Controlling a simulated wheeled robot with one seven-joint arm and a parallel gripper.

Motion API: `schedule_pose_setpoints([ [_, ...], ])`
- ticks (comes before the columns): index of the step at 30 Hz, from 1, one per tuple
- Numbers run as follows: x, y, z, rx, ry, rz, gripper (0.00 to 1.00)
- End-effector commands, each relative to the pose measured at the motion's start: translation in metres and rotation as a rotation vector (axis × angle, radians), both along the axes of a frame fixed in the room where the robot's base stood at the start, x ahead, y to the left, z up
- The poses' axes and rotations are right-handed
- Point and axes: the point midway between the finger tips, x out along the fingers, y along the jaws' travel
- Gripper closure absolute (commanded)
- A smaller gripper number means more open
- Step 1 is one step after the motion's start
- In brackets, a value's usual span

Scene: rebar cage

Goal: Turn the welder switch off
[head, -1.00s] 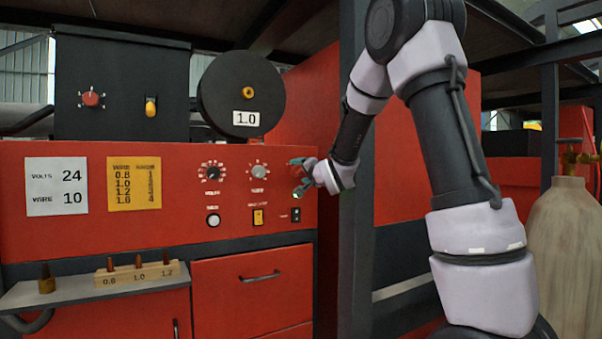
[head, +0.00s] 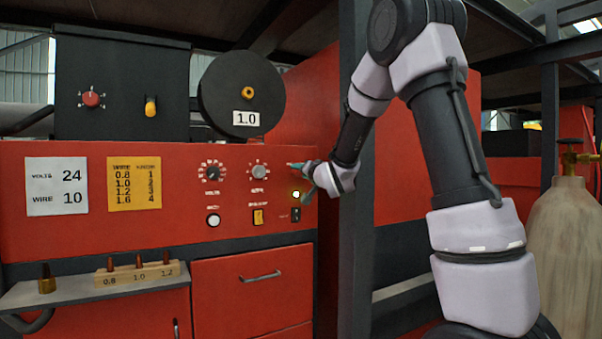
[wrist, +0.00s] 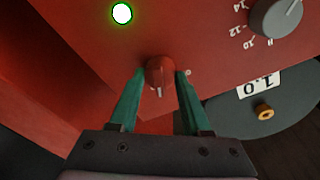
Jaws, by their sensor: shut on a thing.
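The welder's red rotary switch knob (wrist: 160,72) sits on the red front panel, with a pale pointer line on its face. In the wrist view it lies between the two green fingers of my gripper (wrist: 160,88), which is shut on it. In the head view my gripper (head: 301,180) is at the panel's right end and hides the knob. A round indicator lamp (head: 296,195) glows just below the fingers; it shows bright with a green rim in the wrist view (wrist: 122,13).
Two dials (head: 213,170) (head: 259,172) are left of my gripper. Below are a white button (head: 213,220), a yellow switch (head: 258,216) and a small black switch (head: 296,214). A wire spool (head: 240,95) stands above; a dark post (head: 355,240) is close on the right.

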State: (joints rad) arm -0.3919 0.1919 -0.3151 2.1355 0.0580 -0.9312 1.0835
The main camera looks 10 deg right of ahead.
Motion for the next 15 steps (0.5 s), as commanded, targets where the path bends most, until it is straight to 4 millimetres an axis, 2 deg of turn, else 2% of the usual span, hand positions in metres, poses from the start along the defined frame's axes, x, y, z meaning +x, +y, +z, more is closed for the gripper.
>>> schedule_pose_setpoints([
  [15, 0.0003, -0.0017, -0.0012, -0.465, -0.151, -0.003, 1.0],
])
